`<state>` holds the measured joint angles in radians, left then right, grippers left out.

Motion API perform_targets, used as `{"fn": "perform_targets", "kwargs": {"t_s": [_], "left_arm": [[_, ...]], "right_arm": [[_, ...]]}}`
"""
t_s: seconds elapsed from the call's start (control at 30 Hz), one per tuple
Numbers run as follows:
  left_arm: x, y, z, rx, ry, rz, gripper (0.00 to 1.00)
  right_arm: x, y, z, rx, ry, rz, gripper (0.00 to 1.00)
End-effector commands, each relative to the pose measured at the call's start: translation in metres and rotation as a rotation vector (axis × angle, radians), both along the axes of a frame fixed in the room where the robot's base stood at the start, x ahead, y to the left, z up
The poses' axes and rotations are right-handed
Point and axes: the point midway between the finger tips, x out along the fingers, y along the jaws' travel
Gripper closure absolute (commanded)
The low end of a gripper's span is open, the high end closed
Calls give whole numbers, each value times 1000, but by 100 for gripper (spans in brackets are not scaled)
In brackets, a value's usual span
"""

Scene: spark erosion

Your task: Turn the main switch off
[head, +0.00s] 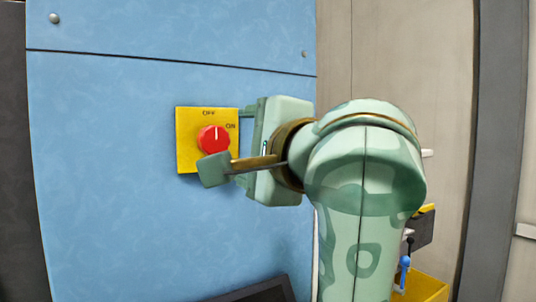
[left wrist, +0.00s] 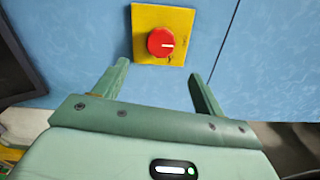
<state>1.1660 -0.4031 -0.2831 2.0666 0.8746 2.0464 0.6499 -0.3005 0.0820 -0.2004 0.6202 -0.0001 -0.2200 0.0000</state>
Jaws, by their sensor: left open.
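The main switch is a red rotary knob (head: 214,140) on a yellow plate (head: 187,150) marked OFF at the top and ON at the upper right. Its white mark points about straight up, close to the OFF label; I cannot tell its exact setting. The knob also shows in the left wrist view (left wrist: 160,42). My left gripper (head: 243,147) is open and empty, to the right of the knob in the head view. In the left wrist view its two fingers (left wrist: 158,71) point toward the plate, with the knob ahead, apart from them. My right gripper is not in view.
The plate sits on a blue panel (head: 110,120) with a seam above it. A dark object (head: 262,292) stands at the bottom. A yellow bin (head: 428,288) and a blue-handled item (head: 404,268) are at the lower right. The panel left of the switch is clear.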

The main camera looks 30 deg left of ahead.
Motion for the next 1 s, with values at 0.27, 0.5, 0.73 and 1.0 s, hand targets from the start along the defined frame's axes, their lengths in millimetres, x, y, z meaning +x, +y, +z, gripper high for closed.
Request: {"fn": "perform_targets", "kwargs": {"t_s": [0.27,0.5,0.73,1.0], "left_arm": [[-24,-45,2,0,-1,2,30],[-28,-54,0,-1,0,1,30],[-28,-54,0,-1,0,1,30],[-28,-53,0,-1,0,1,30]], "right_arm": [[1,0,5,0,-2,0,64],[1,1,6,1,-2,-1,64],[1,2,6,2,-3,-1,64],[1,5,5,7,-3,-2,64]]}}
